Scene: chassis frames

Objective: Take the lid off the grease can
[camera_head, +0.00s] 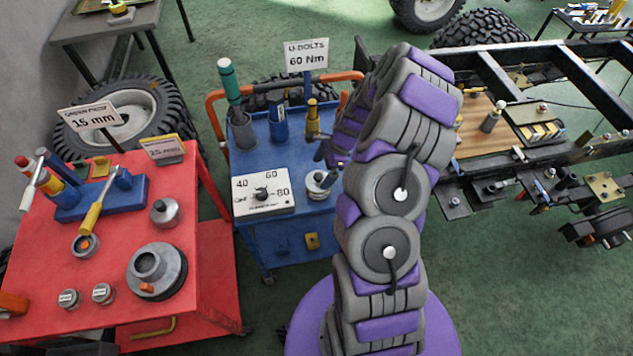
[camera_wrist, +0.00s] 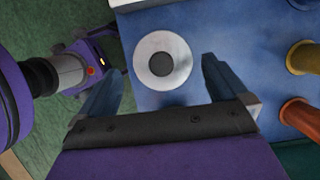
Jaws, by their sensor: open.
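A round, pale metal can with a flat lid and a dark knob in its middle stands on the blue cart in the head view; I take it for the grease can (camera_head: 317,190). In the wrist view its lid (camera_wrist: 145,74) shows from above, with the dark knob (camera_wrist: 162,64) in the centre. The lid is on the can. My gripper (camera_wrist: 161,69) is open, with one finger left of the lid and one right of it, apart from it. How high the fingers are above it I cannot tell. In the head view my arm largely hides the gripper.
The blue cart (camera_head: 246,171) also bears a white dial box (camera_head: 263,192) and upright tools in holders. Yellow and orange cylinders (camera_wrist: 299,114) stand at the right in the wrist view. A red cart (camera_head: 50,247) with parts is at left; a chassis frame (camera_head: 590,80) is at right.

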